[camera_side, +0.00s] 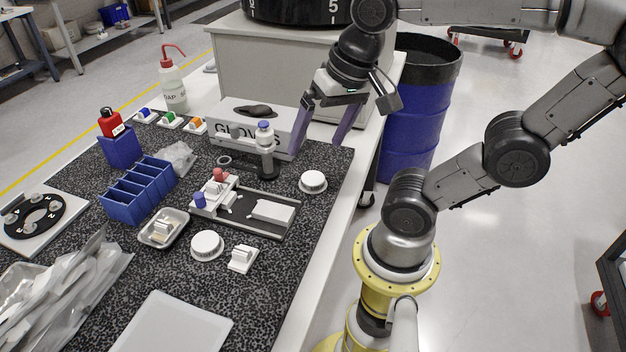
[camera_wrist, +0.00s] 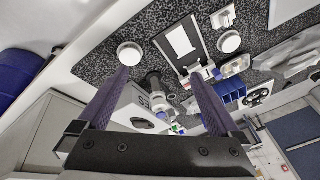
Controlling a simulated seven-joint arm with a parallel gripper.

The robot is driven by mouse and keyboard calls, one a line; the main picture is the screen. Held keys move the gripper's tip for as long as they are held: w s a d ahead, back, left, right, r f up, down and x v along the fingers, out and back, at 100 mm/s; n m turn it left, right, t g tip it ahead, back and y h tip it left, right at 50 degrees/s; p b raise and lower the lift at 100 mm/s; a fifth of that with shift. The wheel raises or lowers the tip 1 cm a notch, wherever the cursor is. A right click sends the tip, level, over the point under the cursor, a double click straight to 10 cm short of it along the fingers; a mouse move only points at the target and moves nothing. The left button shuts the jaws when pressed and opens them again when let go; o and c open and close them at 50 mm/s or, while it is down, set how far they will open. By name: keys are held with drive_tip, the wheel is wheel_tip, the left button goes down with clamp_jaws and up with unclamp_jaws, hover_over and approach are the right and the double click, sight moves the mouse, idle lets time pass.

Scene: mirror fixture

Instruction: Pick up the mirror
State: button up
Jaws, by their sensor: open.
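My gripper (camera_side: 317,147) is open and empty, its two purple fingers pointing down above the right edge of the dark speckled mat. The fingers also show in the wrist view (camera_wrist: 160,74), spread apart with nothing between their tips. A metal fixture (camera_side: 285,222) with a white block and small parts lies left of and below the gripper; it also shows in the wrist view (camera_wrist: 181,41). A small metal tray (camera_side: 153,242) holds a pale upright piece, possibly the mirror, but I cannot tell for sure. It also shows in the wrist view (camera_wrist: 235,66).
Round white lids (camera_side: 313,182) (camera_side: 207,245), a small white holder (camera_side: 242,258) and a blue bin (camera_side: 122,203) occupy the mat. A blue barrel (camera_side: 407,140) stands right of the table.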

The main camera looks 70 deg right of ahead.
drive_tip(key=w+d+m+g, duration=0.2)
drive_tip(key=d+m, duration=0.1)
drive_tip(key=m, duration=0.3)
drive_tip(key=m+g, duration=0.2)
drive_tip(key=m, duration=0.1)
approach(313, 178)
wheel_tip(313, 178, down, 8)
drive_tip(key=shift+s+d+f, duration=0.1)
drive_tip(key=shift+f, duration=0.1)
drive_tip(key=shift+c, duration=0.2)
drive_tip(key=c, duration=1.5)
